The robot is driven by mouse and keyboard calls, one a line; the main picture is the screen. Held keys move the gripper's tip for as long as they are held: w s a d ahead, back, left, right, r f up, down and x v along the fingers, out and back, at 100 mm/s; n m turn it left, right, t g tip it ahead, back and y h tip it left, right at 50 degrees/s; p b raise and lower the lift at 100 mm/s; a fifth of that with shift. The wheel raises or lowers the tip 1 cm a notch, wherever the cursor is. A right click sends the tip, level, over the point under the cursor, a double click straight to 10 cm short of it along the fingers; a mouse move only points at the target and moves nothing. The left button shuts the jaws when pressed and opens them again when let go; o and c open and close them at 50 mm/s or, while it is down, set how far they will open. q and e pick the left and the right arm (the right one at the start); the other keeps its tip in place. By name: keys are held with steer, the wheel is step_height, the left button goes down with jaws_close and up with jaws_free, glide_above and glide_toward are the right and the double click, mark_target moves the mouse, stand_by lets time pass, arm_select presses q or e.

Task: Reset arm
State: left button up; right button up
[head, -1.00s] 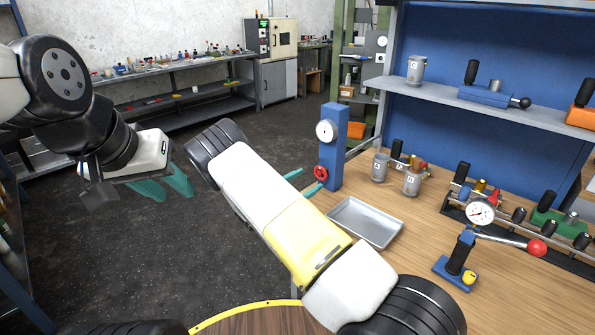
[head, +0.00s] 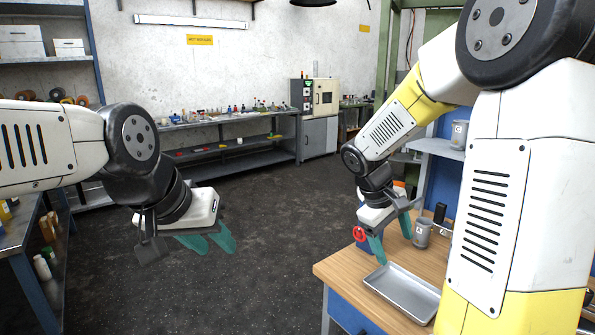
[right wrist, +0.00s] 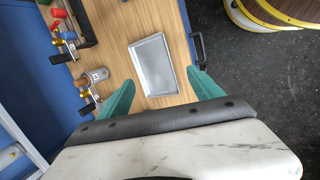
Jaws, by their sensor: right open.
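My left gripper (head: 212,243) hangs at the left in the head view, with its teal fingers apart and nothing between them. My right gripper (head: 394,243) is above the wooden workbench (head: 345,270), pointing down, open and empty. In the right wrist view its two teal fingers (right wrist: 161,78) are wide apart, with the metal tray (right wrist: 152,62) seen below between them. The empty tray also shows in the head view (head: 402,293), just below and in front of the right gripper. My right arm's large links hide much of the bench.
A grey cup (head: 422,233) stands on the bench close to the right gripper; it also shows in the right wrist view (right wrist: 97,76). Open dark floor (head: 260,220) lies between the arms.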

steer(key=s+a+r+m+t+y, duration=0.2)
steer(key=s+a+r+m+y, duration=0.1)
steer(key=s, duration=0.4)
steer(key=s+a+r+m+t+y, duration=0.2)
steer(key=s+a+r+t+y, duration=0.1)
steer(key=s+a+r, duration=0.2)
steer(key=s+r, duration=0.2)
steer(key=s, duration=0.1)
steer(key=shift+r+m+y, duration=0.3)
steer(key=shift+r+m, duration=0.05)
steer(key=shift+m, duration=0.05)
